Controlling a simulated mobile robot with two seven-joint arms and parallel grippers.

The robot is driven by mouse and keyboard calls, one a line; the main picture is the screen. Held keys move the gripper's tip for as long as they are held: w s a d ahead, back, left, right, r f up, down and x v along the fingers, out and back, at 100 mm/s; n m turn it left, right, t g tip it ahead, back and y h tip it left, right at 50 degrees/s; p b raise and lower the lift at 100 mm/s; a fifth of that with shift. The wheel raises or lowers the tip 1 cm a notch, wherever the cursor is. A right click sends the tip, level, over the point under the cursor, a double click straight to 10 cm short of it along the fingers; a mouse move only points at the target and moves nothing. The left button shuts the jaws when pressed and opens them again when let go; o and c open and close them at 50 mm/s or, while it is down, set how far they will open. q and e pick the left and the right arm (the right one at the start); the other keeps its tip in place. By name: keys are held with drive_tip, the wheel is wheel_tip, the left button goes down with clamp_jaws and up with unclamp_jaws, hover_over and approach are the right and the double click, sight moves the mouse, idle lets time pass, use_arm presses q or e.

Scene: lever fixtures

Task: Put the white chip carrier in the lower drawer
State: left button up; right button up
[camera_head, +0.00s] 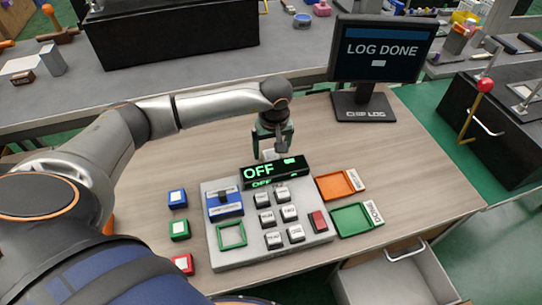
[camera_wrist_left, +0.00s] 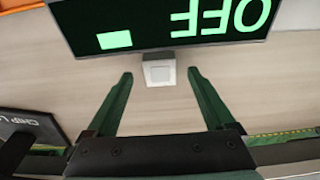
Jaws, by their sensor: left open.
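The white chip carrier (camera_wrist_left: 158,72), a small white block with a pale square on top, sits on the wooden table just behind the OFF display. In the head view it shows only partly (camera_head: 268,154), below my left gripper (camera_head: 270,147). That gripper is open and points down. In the left wrist view its two green fingertips (camera_wrist_left: 161,76) lie to either side of the carrier, with gaps on both sides. A grey drawer (camera_head: 365,287) under the table's front right is pulled out; its visible inside looks empty. My right gripper is not in view.
The OFF display (camera_head: 275,171) stands close to the carrier on the grey button panel (camera_head: 255,250). An orange tray (camera_head: 336,186) and a green tray (camera_head: 352,219) lie to the right. The LOG DONE monitor (camera_head: 382,50) stands at the back. The table's right side is clear.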

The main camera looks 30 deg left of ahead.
use_arm(q)
drive_tip(key=shift+a+f, duration=0.1)
drive_tip(key=shift+f, duration=0.7)
drive_tip(key=shift+c, duration=0.3)
clamp_jaws()
